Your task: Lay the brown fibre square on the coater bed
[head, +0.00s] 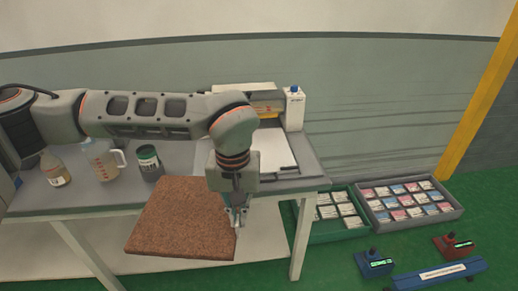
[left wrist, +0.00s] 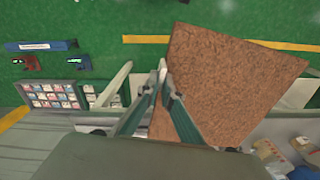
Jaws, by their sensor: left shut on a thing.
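The brown fibre square (head: 180,222) hangs in front of the table edge in the head view, a flat speckled slab. My left gripper (head: 236,217) is shut on its right edge. In the left wrist view the square (left wrist: 225,85) fills the right half, and the fingers (left wrist: 162,80) pinch its left edge. The coater (head: 262,108) stands at the back of the table, with its pale bed (head: 275,155) to the right of and behind my left gripper. My left forearm hides part of the coater. My right gripper is not in view.
A bottle (head: 54,170), a measuring jug (head: 101,160) and a dark green-and-white can (head: 149,163) stand on the table's left. A green crate (head: 327,239) and a grey crate (head: 455,213) of small packs sit on the green floor at right, near small blue and red devices.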

